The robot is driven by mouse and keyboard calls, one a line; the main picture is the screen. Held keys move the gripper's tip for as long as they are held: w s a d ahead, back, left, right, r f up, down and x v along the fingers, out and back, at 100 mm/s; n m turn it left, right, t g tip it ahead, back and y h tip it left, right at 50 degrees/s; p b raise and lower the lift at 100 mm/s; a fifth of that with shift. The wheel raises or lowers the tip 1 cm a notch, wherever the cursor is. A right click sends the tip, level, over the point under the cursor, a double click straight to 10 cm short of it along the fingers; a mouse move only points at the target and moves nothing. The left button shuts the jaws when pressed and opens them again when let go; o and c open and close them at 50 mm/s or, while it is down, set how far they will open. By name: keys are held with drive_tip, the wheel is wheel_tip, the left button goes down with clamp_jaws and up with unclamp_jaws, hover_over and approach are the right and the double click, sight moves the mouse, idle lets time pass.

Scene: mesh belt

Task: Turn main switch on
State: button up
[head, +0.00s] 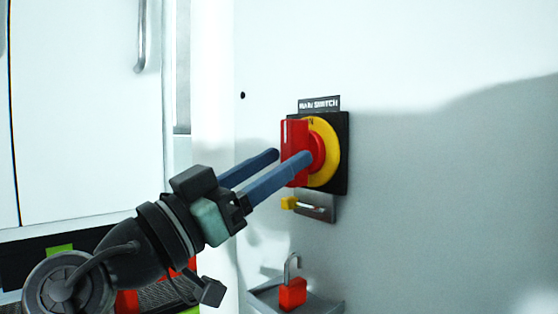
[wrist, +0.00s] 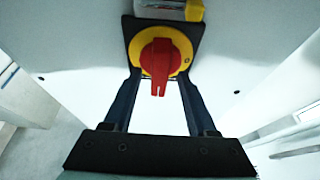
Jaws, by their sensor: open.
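The main switch is a red rotary handle (head: 294,150) on a yellow disc (head: 330,142) with a black backing plate (head: 343,160), fixed to a pale wall. A label (head: 319,104) above it reads "MAIN SWITCH". In the head view the handle's grip stands upright. The red handle (wrist: 160,64) also shows in the wrist view, its grip pointing towards my gripper. My gripper (head: 292,156) is open, with its two blue fingers at the handle, one on each side. In the wrist view the fingers (wrist: 160,82) flank the yellow disc. I cannot tell whether they touch the handle.
A metal hasp with a yellow tab (head: 289,203) sits just below the switch. A red padlock (head: 292,292) with its shackle up rests on a small grey ledge (head: 325,306) lower down. A white cabinet door (head: 80,110) with a handle stands at left. The wall right of the switch is clear.

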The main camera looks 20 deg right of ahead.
drive_tip(key=p+v, duration=0.1)
drive_tip(key=v, duration=1.1)
drive_tip(key=shift+a, duration=0.15)
drive_tip(key=w+r+n+t+y, duration=0.1)
drive_tip(key=w+n+t+y, duration=0.3)
drive_tip(key=n+t+y, duration=0.5)
drive_tip(key=s+a+r+n+t+y+p, duration=0.1)
drive_tip(key=s+a+r+n+t+y, duration=0.15)
drive_tip(key=s+r+t+y, duration=0.3)
drive_tip(key=s+a+r+n+t+y+p, duration=0.1)
drive_tip(key=s+r+n+t+y, duration=0.2)
drive_tip(key=s+r+t+y, duration=0.3)
wheel_tip(320, 180, up, 35)
drive_tip(key=p, duration=3.6)
drive_tip(key=shift+s+a+r+g+y, duration=0.25)
drive_tip(key=shift+s+a+g+y, duration=0.1)
drive_tip(key=shift+g, duration=0.1)
